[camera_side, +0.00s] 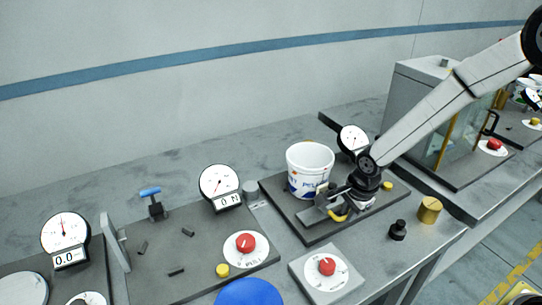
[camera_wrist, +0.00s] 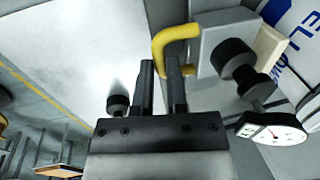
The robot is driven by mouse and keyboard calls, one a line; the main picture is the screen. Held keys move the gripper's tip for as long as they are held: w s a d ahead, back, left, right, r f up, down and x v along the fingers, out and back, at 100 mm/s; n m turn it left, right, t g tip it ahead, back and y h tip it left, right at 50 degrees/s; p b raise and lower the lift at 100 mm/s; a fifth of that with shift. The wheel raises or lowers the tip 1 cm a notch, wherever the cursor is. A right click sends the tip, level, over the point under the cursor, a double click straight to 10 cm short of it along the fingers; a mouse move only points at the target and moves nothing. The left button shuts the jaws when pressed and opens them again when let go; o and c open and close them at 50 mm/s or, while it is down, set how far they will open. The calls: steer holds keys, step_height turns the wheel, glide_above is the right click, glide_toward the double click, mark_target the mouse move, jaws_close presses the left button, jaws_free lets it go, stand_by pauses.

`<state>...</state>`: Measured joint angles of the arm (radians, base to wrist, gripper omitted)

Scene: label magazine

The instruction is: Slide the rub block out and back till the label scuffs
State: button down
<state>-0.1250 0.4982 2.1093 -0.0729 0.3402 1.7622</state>
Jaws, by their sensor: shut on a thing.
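A white bucket (camera_side: 309,165) with a blue-lettered label (camera_side: 306,188) stands upright on a dark base plate. Part of its label (camera_wrist: 297,35) fills the upper right of the wrist view. The grey rub block (camera_side: 316,214) sits low in front of the bucket, with a yellow handle (camera_side: 339,215). In the wrist view the block (camera_wrist: 222,30) and the bent yellow handle (camera_wrist: 163,42) show beyond the fingers. My gripper (camera_wrist: 160,68) is shut on the handle. A beige pad (camera_wrist: 267,48) lies between block and bucket; I cannot tell whether it touches the label.
A dial gauge (camera_side: 353,139) stands behind the bucket on the right. A red-knob box (camera_side: 326,266), a black knob (camera_side: 398,230) and a brass cylinder (camera_side: 429,210) stand in front and right. Another gauge station (camera_side: 221,187) is left. A glass-fronted cabinet (camera_side: 457,118) stands at the right.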

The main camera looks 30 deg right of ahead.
steer(key=shift+d, duration=0.1)
steer(key=shift+d, duration=1.9)
steer(key=c, duration=0.6)
jaws_free()
steer(key=shift+c, duration=0.2)
steer(key=shift+r, duration=0.15)
step_height(320, 180, up, 7)
steer(key=s, duration=0.1)
steer(key=shift+s+r, duration=0.2)
steer(key=shift+s, duration=0.1)
